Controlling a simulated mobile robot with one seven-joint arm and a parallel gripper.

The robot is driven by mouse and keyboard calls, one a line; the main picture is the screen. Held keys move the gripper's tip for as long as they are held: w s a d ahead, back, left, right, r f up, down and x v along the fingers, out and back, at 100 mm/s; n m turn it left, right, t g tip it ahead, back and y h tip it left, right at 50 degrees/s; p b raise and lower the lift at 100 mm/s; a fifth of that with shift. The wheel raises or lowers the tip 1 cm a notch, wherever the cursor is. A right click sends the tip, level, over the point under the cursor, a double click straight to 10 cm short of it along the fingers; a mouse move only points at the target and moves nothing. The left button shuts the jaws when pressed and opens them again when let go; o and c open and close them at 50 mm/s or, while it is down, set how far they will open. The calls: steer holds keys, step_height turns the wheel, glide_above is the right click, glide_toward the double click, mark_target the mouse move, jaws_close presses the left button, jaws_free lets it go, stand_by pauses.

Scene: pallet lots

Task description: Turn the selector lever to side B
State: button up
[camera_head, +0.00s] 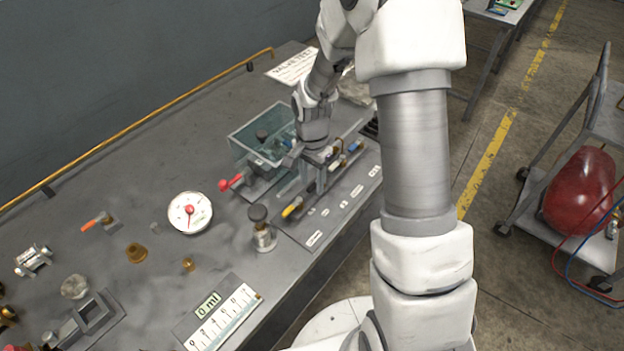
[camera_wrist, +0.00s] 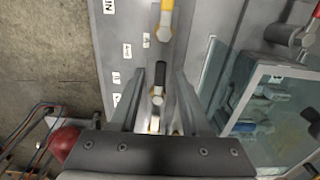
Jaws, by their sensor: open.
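My gripper (camera_head: 313,186) is over the valve panel, pointing down. In the wrist view its two fingers (camera_wrist: 159,75) are apart, with a black-handled lever (camera_wrist: 161,77) visible between them. I cannot tell whether they touch it. A yellow-handled lever (camera_wrist: 166,20) lies farther up the same row, and it also shows in the head view (camera_head: 292,207). A blue-handled lever (camera_head: 353,147) is at the far end of the panel. The labels along the panel are too small to read, so I cannot tell which lever is the selector or where side B is.
A glass-sided tank (camera_head: 258,133) stands close behind the panel, with a red-handled valve (camera_head: 232,182) beside it. A black-topped metal fitting (camera_head: 262,230) stands at the panel's left end. A round gauge (camera_head: 190,212) is farther left. A cart with a red tank (camera_head: 580,190) is on the right.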

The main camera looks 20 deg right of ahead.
steer(key=shift+c, duration=0.4)
jaws_close()
steer(key=n, duration=0.2)
steer(key=s+d+n, duration=0.1)
steer(key=n, duration=0.1)
steer(key=shift+d+n+b, duration=0.1)
steer(key=shift+n+b, duration=0.2)
steer(key=shift+b, duration=0.1)
steer(key=n, duration=0.1)
steer(key=d+n, duration=0.1)
steer(key=n, duration=0.2)
steer(key=shift+s+d, duration=0.25)
steer(key=n, duration=0.1)
steer(key=d+n, duration=0.1)
steer(key=n, duration=0.3)
steer(key=shift+d+r+p, duration=0.1)
steer(key=shift+d+p, duration=0.2)
steer(key=shift+p, duration=0.05)
steer(key=shift+w+d+n+p, duration=0.2)
steer(key=shift+d+n+p, duration=0.15)
steer(key=shift+n, duration=0.75)
steer(key=shift+w+d+n+p, duration=0.2)
steer(key=shift+d+n, duration=0.1)
steer(key=shift+n, duration=0.8)
